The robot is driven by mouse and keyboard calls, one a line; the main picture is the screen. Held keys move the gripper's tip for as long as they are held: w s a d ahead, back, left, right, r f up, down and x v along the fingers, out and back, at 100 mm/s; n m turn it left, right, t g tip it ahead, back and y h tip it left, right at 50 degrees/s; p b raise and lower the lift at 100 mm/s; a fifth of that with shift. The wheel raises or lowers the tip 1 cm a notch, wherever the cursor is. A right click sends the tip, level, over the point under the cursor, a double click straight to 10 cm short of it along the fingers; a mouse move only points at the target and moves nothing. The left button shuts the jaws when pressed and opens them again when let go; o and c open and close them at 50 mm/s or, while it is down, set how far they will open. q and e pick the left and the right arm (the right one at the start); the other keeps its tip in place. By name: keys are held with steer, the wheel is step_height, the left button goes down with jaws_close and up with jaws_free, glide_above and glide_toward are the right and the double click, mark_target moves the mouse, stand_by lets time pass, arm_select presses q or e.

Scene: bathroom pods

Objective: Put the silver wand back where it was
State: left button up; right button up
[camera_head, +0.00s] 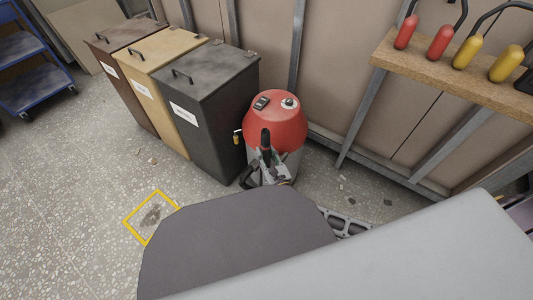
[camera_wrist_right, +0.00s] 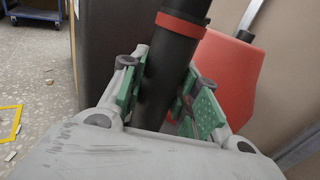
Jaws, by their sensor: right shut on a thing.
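My right gripper (camera_head: 268,168) is shut on a black tube with a red band, seemingly the grip of the wand (camera_wrist_right: 178,50). In the right wrist view, the green pads of my right gripper (camera_wrist_right: 168,98) press on it from both sides. The tube stands near upright, slightly tilted. In the head view, the wand's dark top (camera_head: 265,139) shows in front of a red-topped canister (camera_head: 285,128). No silver part of the wand shows clearly; its lower part is hidden. My left gripper is not in view.
Brown (camera_head: 125,75), tan (camera_head: 165,85) and black (camera_head: 205,110) bins stand left of the canister. A wooden shelf (camera_head: 440,72) at the right carries red and yellow handled tools. A yellow square outline (camera_head: 135,235) marks open floor. A blue cart (camera_head: 35,85) stands far left.

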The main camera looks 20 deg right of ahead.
steer(key=o, duration=1.1)
steer(key=shift+f, duration=0.1)
